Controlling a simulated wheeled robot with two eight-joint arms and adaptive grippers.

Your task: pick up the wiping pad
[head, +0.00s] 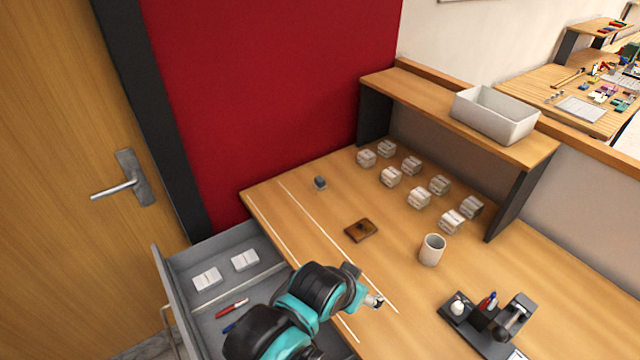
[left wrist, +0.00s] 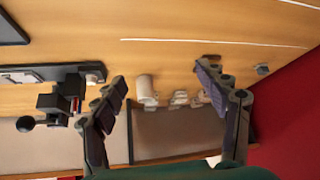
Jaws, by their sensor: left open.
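A small dark grey block (head: 320,183), which looks like the wiping pad, lies on the wooden desk (head: 300,205) near its far left corner. It also shows small in the left wrist view (left wrist: 262,69), to the right of the fingers. A flat brown square piece (head: 361,230) with a dark mark lies nearer the desk's middle. My left gripper (head: 374,300) is over the desk's front part, apart from both. In the left wrist view its two fingers (left wrist: 162,75) are spread with nothing between them. My right gripper is not in view.
Several pale blocks (head: 419,197) stand in rows behind a white mug (head: 432,250). A black device (head: 490,325) is at the right front. A raised shelf holds a white bin (head: 495,113). An open drawer (head: 215,300) with pens and white boxes juts out at left.

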